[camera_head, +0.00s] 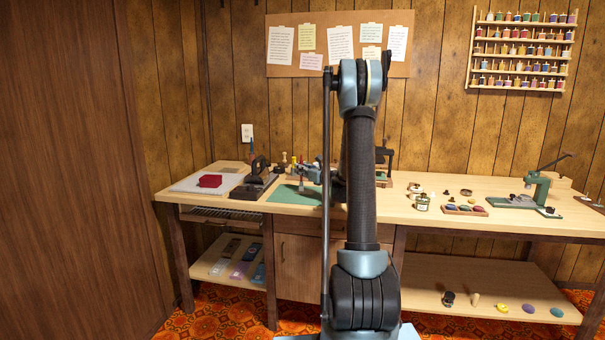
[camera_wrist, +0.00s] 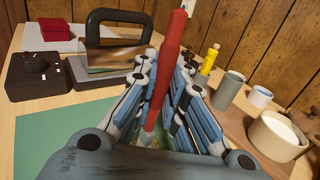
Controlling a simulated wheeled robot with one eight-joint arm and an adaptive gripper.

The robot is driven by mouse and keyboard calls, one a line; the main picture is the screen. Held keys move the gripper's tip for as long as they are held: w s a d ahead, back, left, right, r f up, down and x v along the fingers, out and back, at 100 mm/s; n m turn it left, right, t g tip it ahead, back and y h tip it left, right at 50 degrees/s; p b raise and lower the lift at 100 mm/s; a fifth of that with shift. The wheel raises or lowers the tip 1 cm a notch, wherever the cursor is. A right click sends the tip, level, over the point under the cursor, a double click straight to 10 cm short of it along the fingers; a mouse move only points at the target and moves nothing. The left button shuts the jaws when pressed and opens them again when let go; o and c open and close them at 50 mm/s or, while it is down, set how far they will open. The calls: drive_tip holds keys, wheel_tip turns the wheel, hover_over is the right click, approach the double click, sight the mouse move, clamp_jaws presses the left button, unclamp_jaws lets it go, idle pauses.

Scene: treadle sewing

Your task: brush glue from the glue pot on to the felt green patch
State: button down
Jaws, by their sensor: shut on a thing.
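My gripper (camera_head: 306,176) is low over the green mat (camera_head: 290,195) at the left part of the bench. In the wrist view my gripper (camera_wrist: 172,112) is shut on a red-handled brush (camera_wrist: 165,72), which stands nearly upright and slightly tilted. The brush's lower end is largely hidden by the fingers. The green mat (camera_wrist: 60,140) spreads beneath. A small labelled jar (camera_head: 421,203), possibly the glue pot, stands on the bench right of my arm. A tray (camera_head: 464,210) beside it holds coloured ovals. I cannot make out which piece is the green patch.
A dark press-like tool with an arched handle (camera_wrist: 112,45) and a red block (camera_wrist: 57,30) stand left of the mat. A grey cup (camera_wrist: 230,90) and a cream bowl (camera_wrist: 276,136) stand close on the right. A green machine (camera_head: 538,190) is at the far right.

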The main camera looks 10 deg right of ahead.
drive_tip(key=shift+a, duration=0.1)
drive_tip(key=shift+w+a, duration=0.4)
drive_tip(key=shift+a, duration=0.4)
drive_tip(key=shift+d+f, duration=0.1)
drive_tip(key=shift+d, duration=0.05)
drive_tip(key=shift+s+d, duration=0.4)
drive_tip(key=shift+d, duration=0.35)
drive_tip(key=shift+d, duration=0.1)
drive_tip(key=shift+s+d, duration=0.35)
drive_tip(key=shift+d, duration=0.45)
drive_tip(key=shift+d, duration=0.1)
drive_tip(key=d, duration=0.1)
drive_tip(key=s+d, duration=0.1)
drive_tip(key=d, duration=0.1)
drive_tip(key=shift+s, duration=0.25)
